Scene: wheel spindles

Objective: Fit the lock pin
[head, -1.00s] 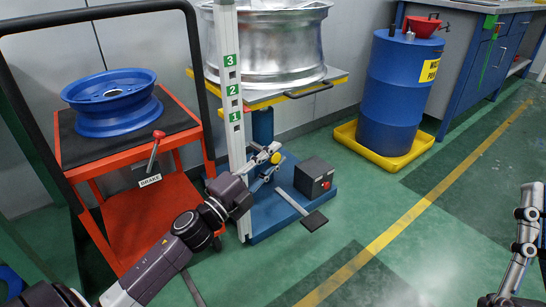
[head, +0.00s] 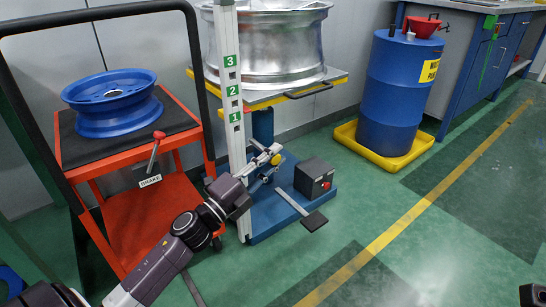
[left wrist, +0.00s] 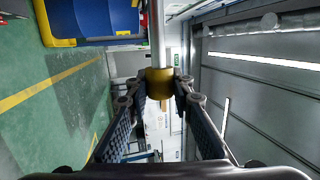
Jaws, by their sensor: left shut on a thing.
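My left gripper (head: 268,157) is shut on the yellow knob of the lock pin (head: 276,160), to the right of the white lift mast (head: 229,70). In the left wrist view the yellow knob (left wrist: 160,82) sits between the two fingertips, and a silvery shaft runs up from it in the picture. The mast carries green labels 3, 2 and 1 from top to bottom, with dark marks beside them. The pin appears apart from the mast in the head view. Only a dark piece of my right gripper (head: 533,295) shows at the bottom right corner.
A yellow-edged lift platform (head: 300,92) bears a large silver wheel (head: 268,45). A red cart (head: 165,215) with a blue rim (head: 112,105) stands left. A black box (head: 314,177) sits on the blue base (head: 262,232). A blue drum (head: 400,90) stands right; floor before it is clear.

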